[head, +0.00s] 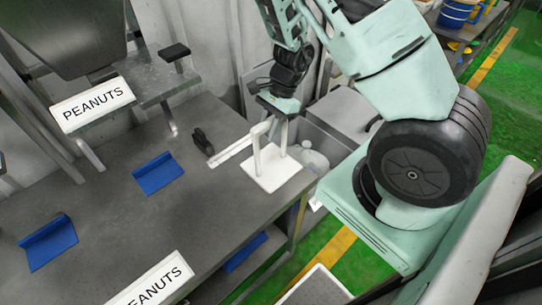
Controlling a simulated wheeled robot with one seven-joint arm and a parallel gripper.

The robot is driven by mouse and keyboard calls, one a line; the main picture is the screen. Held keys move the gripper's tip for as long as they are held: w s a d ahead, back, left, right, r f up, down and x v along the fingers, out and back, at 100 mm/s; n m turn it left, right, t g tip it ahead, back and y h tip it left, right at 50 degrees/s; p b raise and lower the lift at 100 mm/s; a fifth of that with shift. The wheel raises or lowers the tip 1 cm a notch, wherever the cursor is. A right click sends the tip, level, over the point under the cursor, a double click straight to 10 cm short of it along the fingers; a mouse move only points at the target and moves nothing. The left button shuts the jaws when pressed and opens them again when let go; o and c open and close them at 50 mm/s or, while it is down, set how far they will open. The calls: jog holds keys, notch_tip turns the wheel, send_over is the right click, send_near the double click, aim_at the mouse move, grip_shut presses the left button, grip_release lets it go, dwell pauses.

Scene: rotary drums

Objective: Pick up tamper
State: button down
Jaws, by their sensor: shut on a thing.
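The white tamper (272,172) shows near the right edge of the grey worktop. It has a flat square plate and an upright white handle. My gripper (276,115) is above the plate, shut on the top of the handle. The fingertips are small and partly hidden by the handle and my wrist. I cannot tell whether the plate rests on the worktop or hangs slightly above it.
The grey worktop (190,215) holds two blue pieces (158,173) (48,241) and a small black object (203,141). A raised metal shelf with a PEANUTS sign (93,104) stands at upper left. A clear jug (312,157) is just right of the tamper.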

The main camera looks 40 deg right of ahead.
jog(key=shift+r, duration=0.15)
notch_tip(320, 180, up, 10)
jog(key=shift+f+b, duration=0.1)
jog(key=shift+b, duration=0.4)
jog(key=c, duration=1.9)
grip_release()
jog(key=shift+c, duration=0.9)
jog(key=shift+s, duration=0.1)
